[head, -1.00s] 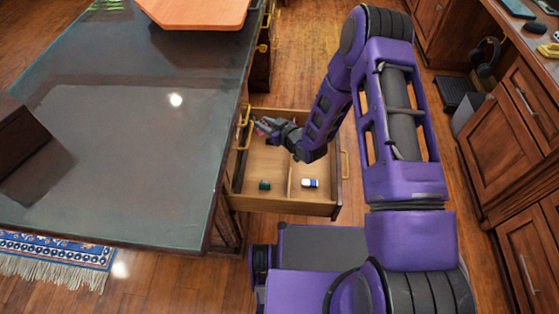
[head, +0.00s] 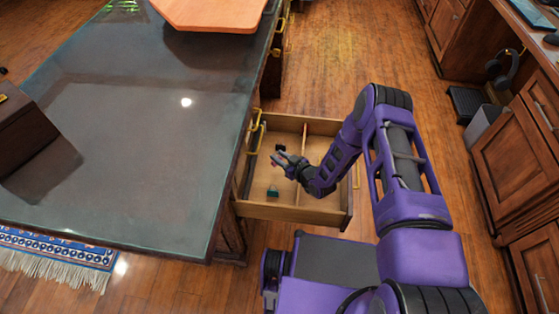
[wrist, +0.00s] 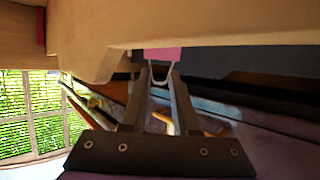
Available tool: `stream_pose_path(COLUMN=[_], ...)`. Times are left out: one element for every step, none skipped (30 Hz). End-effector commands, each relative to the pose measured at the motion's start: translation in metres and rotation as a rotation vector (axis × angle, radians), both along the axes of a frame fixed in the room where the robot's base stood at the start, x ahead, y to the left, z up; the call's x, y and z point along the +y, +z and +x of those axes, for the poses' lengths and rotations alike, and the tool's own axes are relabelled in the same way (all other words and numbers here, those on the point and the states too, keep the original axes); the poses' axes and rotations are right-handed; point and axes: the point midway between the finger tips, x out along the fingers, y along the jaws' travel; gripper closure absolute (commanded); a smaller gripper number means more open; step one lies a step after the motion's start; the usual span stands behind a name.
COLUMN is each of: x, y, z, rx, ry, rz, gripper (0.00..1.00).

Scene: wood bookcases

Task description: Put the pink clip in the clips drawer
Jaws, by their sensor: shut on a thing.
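The pink clip (wrist: 162,54) is held at the tips of my gripper (wrist: 160,78) in the wrist view, with its pale wire handles between the fingers. In the head view it shows as a small pink spot (head: 273,163) at the tips of my gripper (head: 278,158). My gripper is over the left part of the open drawer (head: 290,212); its exact height above the floor of the drawer is hard to tell. A teal clip (head: 272,191) lies in this left part, near the front wall. A dark object (head: 280,148) shows just behind the gripper.
A divider (head: 297,146) splits the drawer; my arm hides much of the right part. A red thing (head: 305,129) shows by the far wall. The dark countertop (head: 130,130) stands left of the drawer. Bare wood floor (head: 405,75) lies behind and right of it.

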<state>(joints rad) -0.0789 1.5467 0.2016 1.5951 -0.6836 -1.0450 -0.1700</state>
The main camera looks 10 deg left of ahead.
Motion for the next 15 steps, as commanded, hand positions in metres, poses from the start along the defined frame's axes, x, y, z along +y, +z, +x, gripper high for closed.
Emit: stream_pose_path(x=[0.0000,0.0000,0.0000,0.0000,0.0000,0.0000,0.0000,0.0000,0.0000,0.0000,0.0000,-0.0001,-0.0001,-0.0001,0.0000], y=[-0.0111,-0.0144,-0.0167,-0.0170,-0.0166,-0.0159,-0.0158,-0.0158,-0.0158,-0.0160,-0.0164,-0.0175,-0.0184,-0.0193,-0.0205], z=[-0.0007,-0.0007,-0.0006,-0.0004,-0.0001,0.0000,0.0000,0.0000,-0.0001,-0.0001,-0.0002,-0.0002,-0.0002,0.0000,-0.0001], rx=[0.001,0.001,0.001,0.000,0.000,0.000,0.000,0.000,0.000,0.001,0.001,0.001,0.001,0.001,0.001], ry=[0.001,0.001,0.001,0.000,0.000,0.000,0.000,0.000,0.000,0.000,0.000,0.000,0.000,0.000,0.000], rz=[0.000,0.000,0.000,0.000,0.000,0.000,0.000,0.000,0.000,0.001,0.001,0.001,0.001,0.001,0.001], gripper=[1.00,1.00,1.00,1.00,1.00,1.00,1.00,1.00,1.00,1.00,1.00,1.00,1.00,1.00,1.00])
